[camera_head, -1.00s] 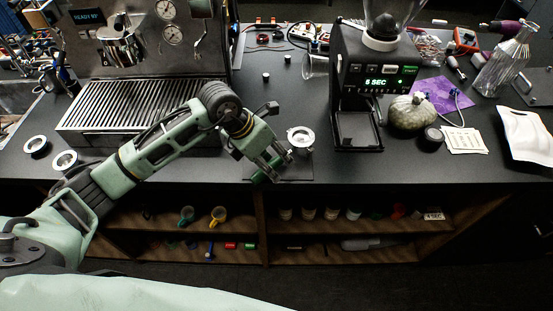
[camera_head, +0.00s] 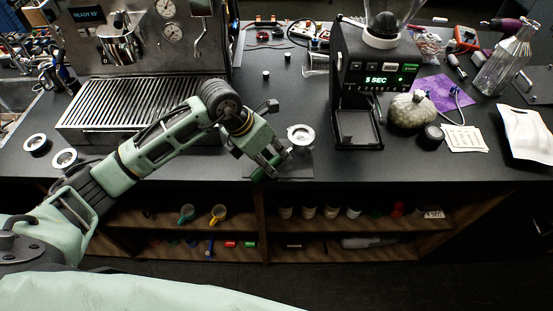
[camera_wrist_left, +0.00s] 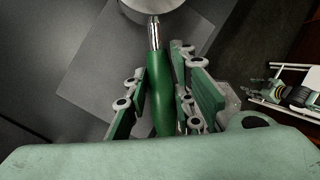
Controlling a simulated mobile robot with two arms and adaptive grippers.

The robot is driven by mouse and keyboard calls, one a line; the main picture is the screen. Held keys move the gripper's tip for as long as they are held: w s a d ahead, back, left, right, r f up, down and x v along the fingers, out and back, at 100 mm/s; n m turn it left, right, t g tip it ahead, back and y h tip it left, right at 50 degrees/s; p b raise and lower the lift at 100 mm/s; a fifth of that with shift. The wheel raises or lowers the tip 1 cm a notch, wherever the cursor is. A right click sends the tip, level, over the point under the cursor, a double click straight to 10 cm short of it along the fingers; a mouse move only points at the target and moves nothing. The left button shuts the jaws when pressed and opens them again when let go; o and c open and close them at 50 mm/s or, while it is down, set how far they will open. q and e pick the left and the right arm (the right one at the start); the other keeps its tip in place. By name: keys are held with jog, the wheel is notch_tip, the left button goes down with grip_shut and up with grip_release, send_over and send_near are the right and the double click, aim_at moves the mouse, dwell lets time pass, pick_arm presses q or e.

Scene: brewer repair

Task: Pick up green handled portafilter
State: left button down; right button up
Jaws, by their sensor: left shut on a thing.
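The green-handled portafilter (camera_head: 301,134) lies at the counter's front edge on a dark square mat (camera_head: 295,171). Its round metal head points away from me and its green handle (camera_wrist_left: 163,92) points back toward my left wrist. My left gripper (camera_head: 277,164) is over the handle. In the left wrist view its green-padded fingers (camera_wrist_left: 166,95) lie on both sides of the handle, shut on it. In the head view the gripper hides most of the handle. The portafilter's head is partly cut off at the wrist view's top.
The espresso machine's drip grate (camera_head: 140,104) is left of the gripper, and the grinder (camera_head: 358,118) is to the right. Two round rings (camera_head: 64,159) lie at the left. Shelves (camera_head: 180,240) with cups are below the counter edge. The counter between mat and grinder is clear.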

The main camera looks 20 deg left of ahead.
aim_at(273, 159)
pick_arm(q)
jog(key=shift+r, duration=0.15)
jog(key=shift+w+r, duration=0.1)
jog(key=shift+r, duration=0.2)
notch_tip(273, 159, up, 8)
jog(key=b, duration=0.3)
jog(key=shift+r, duration=0.65)
jog(key=c, duration=2.1)
grip_release()
grip_shut()
